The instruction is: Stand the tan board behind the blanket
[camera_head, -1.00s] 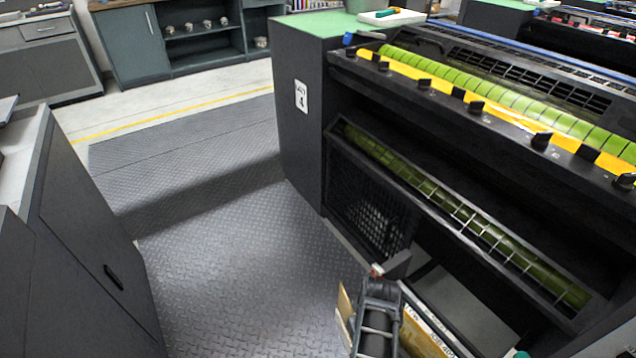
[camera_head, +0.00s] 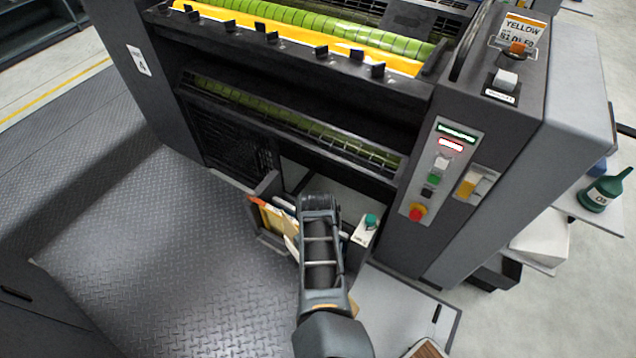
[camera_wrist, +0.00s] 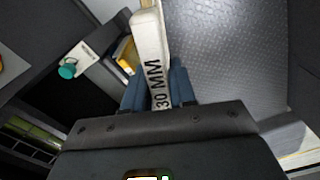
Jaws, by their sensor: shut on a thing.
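My gripper (camera_wrist: 155,90) is shut on a pale, cream-tan board (camera_wrist: 150,48), seen edge-on and marked "30 MM". Its blue fingers sit on either side of the board. In the head view my arm hides most of the grip, and a pale edge (camera_head: 291,246) shows left of it. A yellow-tan panel (camera_head: 275,220) stands beside that edge, low at the front of the press. A yellow part also shows left of the held board in the wrist view (camera_wrist: 126,52). I cannot tell for certain which panel is the blanket.
The press (camera_head: 300,80) rises behind, with its control panel (camera_head: 440,170) at right. A dark upright plate (camera_head: 266,187) stands left of the panels. A small box with a green knob (camera_head: 369,223) is right of my arm. Patterned floor (camera_head: 150,230) lies clear at left.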

